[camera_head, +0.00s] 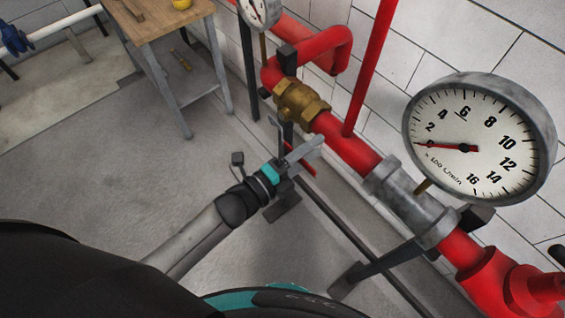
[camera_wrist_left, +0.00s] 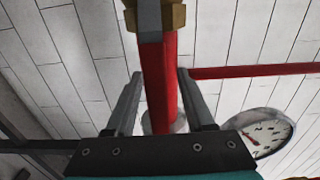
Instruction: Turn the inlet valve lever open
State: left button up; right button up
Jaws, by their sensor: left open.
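The brass inlet valve (camera_head: 298,101) sits in the red pipe run, left of the grey flow meter body. Its lever (camera_head: 305,167) appears as a grey bar with a red end, partly hidden behind my left gripper (camera_head: 306,149). In the left wrist view, the lever's grey bar (camera_wrist_left: 150,14) crosses the brass body at the top. There my left gripper (camera_wrist_left: 157,88) is open, with one finger on each side of the red strip. I cannot tell there where the red lever end stops and the pipe behind begins. No contact is clear. My right gripper is out of view.
A large dial gauge (camera_head: 480,138) stands close on the right above the grey flow meter body (camera_head: 412,200). A vertical red pipe (camera_head: 371,65) rises beside the valve. A wooden table (camera_head: 155,20) is at upper left.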

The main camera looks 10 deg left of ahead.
pick_arm(q)
jog(key=b+v, duration=0.1)
jog(key=v, duration=1.4)
jog(key=shift+a, duration=0.1)
jog(key=s+a+f+n+g+y+b, duration=0.1)
jog(key=a+f+n+y+b, duration=0.2)
jog(key=f, duration=0.7)
jog(key=s+a+f+n+g+y+b, duration=0.1)
jog(key=a+f+n+g+y, duration=0.15)
jog(key=f+n, duration=0.55)
jog(key=s+a+f+n+g+y+b, duration=0.1)
jog(key=s+a+f+n+y+b, duration=0.15)
jog(key=f, duration=0.85)
jog(key=s+f+n+g+y+b, duration=0.3)
jog(key=s+f+n+g, duration=0.5)
jog(key=s+f, duration=1)
jog(key=shift+s+d+f+n+g+b, duration=0.4)
jog(key=shift+f+n+b, duration=0.1)
jog(key=shift+f+n, duration=0.25)
jog(key=shift+w, duration=0.1)
